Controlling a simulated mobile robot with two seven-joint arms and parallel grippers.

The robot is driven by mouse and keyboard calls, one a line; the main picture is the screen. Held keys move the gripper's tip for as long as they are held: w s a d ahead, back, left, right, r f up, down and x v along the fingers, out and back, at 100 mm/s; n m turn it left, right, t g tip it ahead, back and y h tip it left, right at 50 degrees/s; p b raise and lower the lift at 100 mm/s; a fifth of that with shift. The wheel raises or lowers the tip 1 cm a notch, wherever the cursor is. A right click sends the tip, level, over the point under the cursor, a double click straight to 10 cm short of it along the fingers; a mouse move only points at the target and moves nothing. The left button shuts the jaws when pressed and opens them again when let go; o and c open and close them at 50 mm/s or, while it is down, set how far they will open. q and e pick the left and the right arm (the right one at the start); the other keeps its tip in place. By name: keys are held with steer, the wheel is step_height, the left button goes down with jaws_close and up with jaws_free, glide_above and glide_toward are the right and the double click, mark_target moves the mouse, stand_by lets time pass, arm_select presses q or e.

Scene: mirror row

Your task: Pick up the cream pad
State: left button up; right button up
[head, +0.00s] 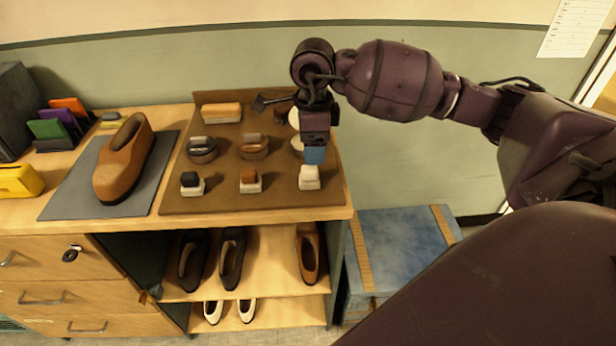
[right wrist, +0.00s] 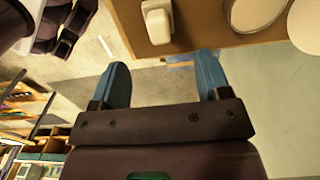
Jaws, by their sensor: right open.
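The cream pad (head: 309,172) sits on a pale block in the front row of the brown mat (head: 222,179), at its right end. It also shows in the right wrist view as a pale rounded block (right wrist: 157,22) at the top. My right gripper (head: 314,155) points down over the mat's right side, just behind the pad in the head view. In the right wrist view my right gripper (right wrist: 162,72) is open, with its blue fingers apart and nothing between them. My left gripper is not in view.
A black pad (head: 190,179) and a brown pad (head: 249,177) stand left in the same row. Tins (head: 202,149) and a wooden brush (head: 222,112) lie behind. A brown shoe (head: 125,160) stands on a grey mat (head: 75,186). A blue-topped bench (head: 402,250) is at right.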

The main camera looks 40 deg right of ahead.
mark_target(310, 174)
steer(key=shift+w+a+f+b, duration=0.1)
steer(key=shift+a+f+b, duration=0.05)
steer(key=shift+f, duration=2.05)
steer(key=shift+w+a+f+b, duration=0.1)
steer(key=shift+f+b, duration=0.05)
steer(key=shift+f, duration=2)
steer(key=c, duration=1)
